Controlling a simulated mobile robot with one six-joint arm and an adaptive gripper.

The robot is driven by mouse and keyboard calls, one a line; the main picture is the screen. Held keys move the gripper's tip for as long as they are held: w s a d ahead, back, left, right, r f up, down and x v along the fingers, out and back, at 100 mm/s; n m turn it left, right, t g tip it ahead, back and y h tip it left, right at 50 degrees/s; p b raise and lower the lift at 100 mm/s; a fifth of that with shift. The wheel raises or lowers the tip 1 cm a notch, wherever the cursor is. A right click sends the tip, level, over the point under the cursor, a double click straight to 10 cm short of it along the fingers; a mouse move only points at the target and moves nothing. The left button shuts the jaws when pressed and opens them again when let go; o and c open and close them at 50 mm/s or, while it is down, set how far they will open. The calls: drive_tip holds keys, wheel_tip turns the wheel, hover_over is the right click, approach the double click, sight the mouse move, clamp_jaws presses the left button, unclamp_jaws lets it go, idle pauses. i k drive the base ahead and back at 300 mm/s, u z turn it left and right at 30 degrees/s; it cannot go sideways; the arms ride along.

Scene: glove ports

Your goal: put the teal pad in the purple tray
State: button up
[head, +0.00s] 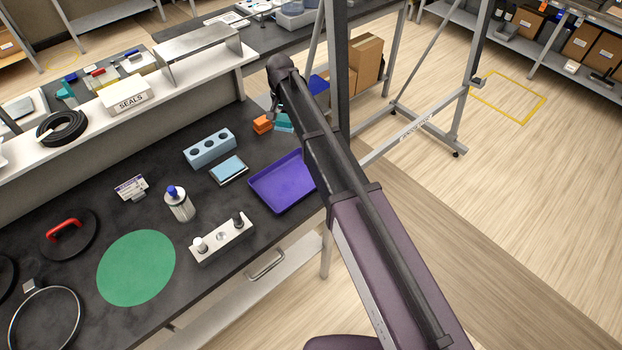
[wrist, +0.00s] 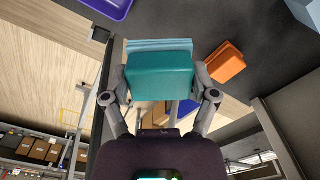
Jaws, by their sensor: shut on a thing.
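The teal pad (wrist: 160,80) sits between my gripper's two fingers (wrist: 161,92) in the wrist view, with a finger against each side. A lighter blue, layered edge shows just beyond it. In the head view, a part of the teal pad (head: 285,121) shows beside my gripper (head: 274,106), near the back right of the dark bench; my arm hides some of it. The purple tray (head: 266,187) lies flat and empty on the bench, nearer the front edge, its right end hidden by my arm. Its corner shows at the top of the wrist view (wrist: 108,8).
An orange block (head: 262,125) is just left of the pad. A blue block with holes (head: 209,149) and a light blue flat item (head: 229,170) lie left of the tray. A grey frame post (head: 337,70) stands close to my arm. A raised shelf (head: 190,92) runs behind.

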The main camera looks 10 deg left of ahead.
sight(290, 183)
drive_tip(key=z, duration=0.9)
drive_tip(key=k, duration=0.85)
drive_tip(key=u, duration=0.45)
